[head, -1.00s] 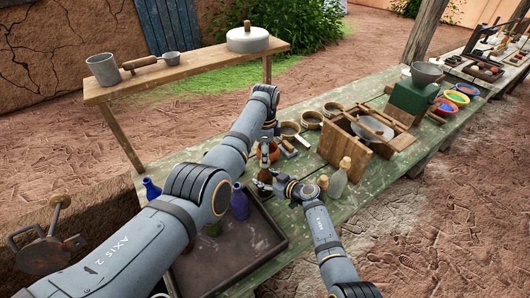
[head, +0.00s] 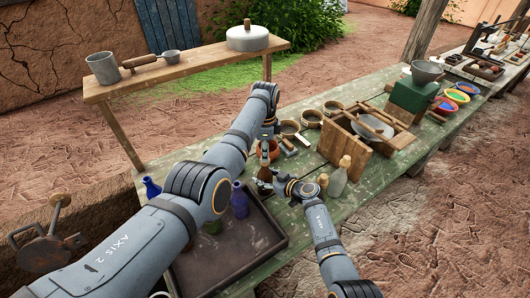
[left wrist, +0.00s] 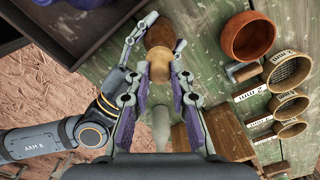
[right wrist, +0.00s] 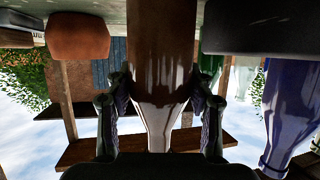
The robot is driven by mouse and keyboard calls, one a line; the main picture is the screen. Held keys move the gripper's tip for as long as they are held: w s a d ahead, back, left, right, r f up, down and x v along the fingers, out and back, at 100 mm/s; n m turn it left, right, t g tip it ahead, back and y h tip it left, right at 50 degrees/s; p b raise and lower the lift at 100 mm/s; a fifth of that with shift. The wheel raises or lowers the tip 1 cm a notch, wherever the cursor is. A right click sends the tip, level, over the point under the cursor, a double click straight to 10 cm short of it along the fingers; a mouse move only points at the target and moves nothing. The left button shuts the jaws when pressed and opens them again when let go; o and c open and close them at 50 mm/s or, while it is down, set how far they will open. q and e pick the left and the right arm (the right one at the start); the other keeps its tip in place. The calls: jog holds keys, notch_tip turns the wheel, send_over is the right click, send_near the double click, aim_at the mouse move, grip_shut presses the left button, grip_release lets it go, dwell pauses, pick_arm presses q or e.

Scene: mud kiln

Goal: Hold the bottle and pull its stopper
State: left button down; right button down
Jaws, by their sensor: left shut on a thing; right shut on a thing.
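The brown glass bottle (head: 264,174) stands near the middle of the green table, between my two grippers. In the right wrist view its dark body (right wrist: 160,45) fills the centre, with the fingers of my right gripper (right wrist: 160,108) closed on both sides of its narrowing neck. My left gripper (head: 265,153) comes down from above. In the left wrist view its padded fingers (left wrist: 160,78) are closed around the tan stopper (left wrist: 160,63) at the bottle's top. I cannot tell whether the stopper is still seated in the neck.
A clear corked bottle (head: 339,178) and a wooden box (head: 345,148) stand to the right. A terracotta bowl (left wrist: 250,37) and several sieves (left wrist: 290,72) are close by. A dark tray (head: 245,245) and blue bottles (head: 240,201) lie to the left.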

pick_arm(q)
jog(key=shift+r, duration=1)
jog(key=shift+r, duration=0.1)
jog(key=shift+r, duration=1.9)
pick_arm(e)
jog(key=shift+c, duration=2.1)
grip_release()
jog(key=v, duration=1.2)
